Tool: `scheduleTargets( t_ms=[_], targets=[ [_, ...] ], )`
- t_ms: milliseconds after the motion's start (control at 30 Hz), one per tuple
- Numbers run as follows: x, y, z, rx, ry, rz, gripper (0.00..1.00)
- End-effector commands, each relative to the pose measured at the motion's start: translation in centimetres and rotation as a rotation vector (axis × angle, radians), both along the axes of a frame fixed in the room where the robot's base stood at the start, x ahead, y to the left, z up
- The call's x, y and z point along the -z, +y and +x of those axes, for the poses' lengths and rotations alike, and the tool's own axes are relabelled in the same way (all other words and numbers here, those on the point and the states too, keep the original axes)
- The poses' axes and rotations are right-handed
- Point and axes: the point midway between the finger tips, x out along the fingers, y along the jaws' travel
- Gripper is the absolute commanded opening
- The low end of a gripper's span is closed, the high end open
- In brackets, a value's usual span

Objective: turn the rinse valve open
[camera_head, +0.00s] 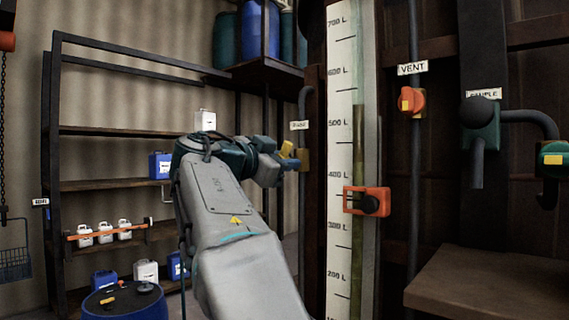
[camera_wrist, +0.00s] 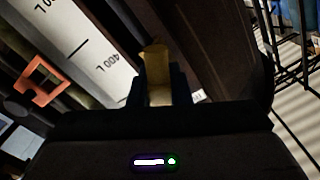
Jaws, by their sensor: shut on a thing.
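The rinse valve (camera_head: 303,160) is a brass-coloured fitting on a dark pipe, under a small white label (camera_head: 299,126), just left of the level scale. My gripper (camera_head: 289,160) reaches it from the left in the head view. In the wrist view my gripper (camera_wrist: 160,85) has its two dark fingers closed on either side of the yellow-brass valve part (camera_wrist: 154,60). The fingers and wrist hide much of the handle, so its exact angle is hard to tell.
A level scale (camera_head: 341,150) with an orange slider (camera_head: 367,200) stands right of the valve. Further right are the orange vent valve (camera_head: 412,101) and the sample valve (camera_head: 480,125). Shelves (camera_head: 110,185) with containers stand at left; a blue drum (camera_head: 125,303) is at lower left.

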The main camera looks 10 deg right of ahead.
Motion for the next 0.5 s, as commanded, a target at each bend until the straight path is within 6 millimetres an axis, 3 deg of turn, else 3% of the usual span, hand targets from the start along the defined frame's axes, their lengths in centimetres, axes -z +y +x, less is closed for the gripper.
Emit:
scheduleTargets(
  t_ms=[500],
  targets=[
    [0.13,-0.04,0.00,0.001,0.343,-0.253,0.00]
  ],
)
